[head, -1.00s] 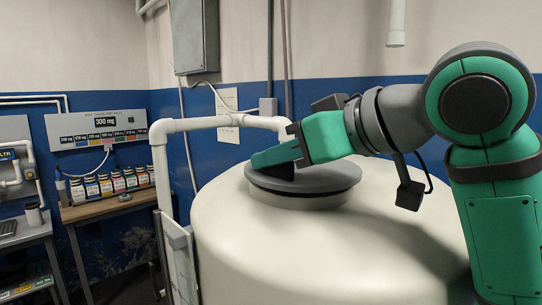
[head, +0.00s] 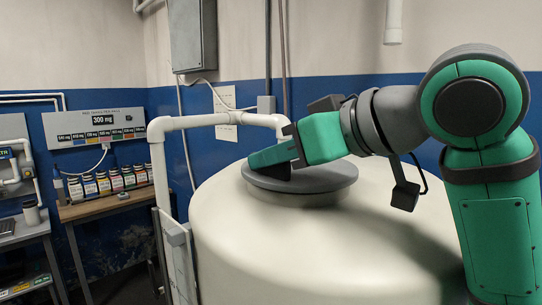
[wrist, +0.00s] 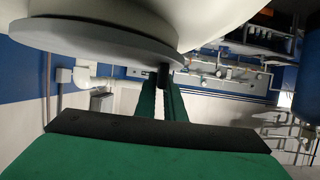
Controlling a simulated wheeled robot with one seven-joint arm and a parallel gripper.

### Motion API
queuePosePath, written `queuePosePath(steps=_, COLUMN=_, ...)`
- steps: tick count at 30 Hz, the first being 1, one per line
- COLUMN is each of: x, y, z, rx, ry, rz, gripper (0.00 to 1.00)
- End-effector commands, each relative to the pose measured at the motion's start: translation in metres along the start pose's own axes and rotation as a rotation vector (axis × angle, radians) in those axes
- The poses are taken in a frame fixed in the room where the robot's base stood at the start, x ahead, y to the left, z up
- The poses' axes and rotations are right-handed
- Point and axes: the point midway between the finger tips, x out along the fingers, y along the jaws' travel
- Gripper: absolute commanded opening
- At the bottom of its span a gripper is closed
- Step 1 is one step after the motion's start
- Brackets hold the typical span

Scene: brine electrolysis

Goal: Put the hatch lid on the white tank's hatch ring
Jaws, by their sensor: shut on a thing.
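The hatch lid (head: 325,180) is a flat grey disc over the hatch ring (head: 300,199) on top of the white tank (head: 260,235). It looks level and close against the ring; I cannot tell whether it is fully seated. My gripper (head: 270,158) reaches in from the right, its green fingers low over the lid's top, shut on the lid's dark handle. In the wrist view the lid (wrist: 85,38) lies across the upper left, with its black handle (wrist: 163,76) at the fingers (wrist: 160,95). Most of the ring is hidden under the lid.
A white pipe (head: 225,120) runs behind and left of the tank. A bench (head: 95,208) with several labelled bottles (head: 105,184) stands at the left. A grey wall box (head: 193,38) hangs behind. The tank's top around the ring is clear.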

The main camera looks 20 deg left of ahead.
Motion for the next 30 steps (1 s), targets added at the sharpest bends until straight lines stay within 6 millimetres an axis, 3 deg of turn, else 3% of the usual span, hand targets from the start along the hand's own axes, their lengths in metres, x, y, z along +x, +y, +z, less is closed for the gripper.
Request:
queuePosePath(steps=25, x=0.010, y=0.001, z=0.012, rx=0.008, ry=-0.007, rz=-0.010, gripper=0.00)
queuePosePath(steps=26, x=0.010, y=0.001, z=0.011, rx=0.008, ry=-0.007, rz=-0.010, gripper=0.16)
queuePosePath(steps=27, x=0.010, y=0.001, z=0.011, rx=0.008, ry=-0.007, rz=-0.010, gripper=0.26)
queuePosePath(steps=28, x=0.010, y=0.001, z=0.011, rx=0.008, ry=-0.008, rz=-0.010, gripper=0.31)
queuePosePath(steps=30, x=0.010, y=0.001, z=0.011, rx=0.009, ry=-0.008, rz=-0.010, gripper=0.31)
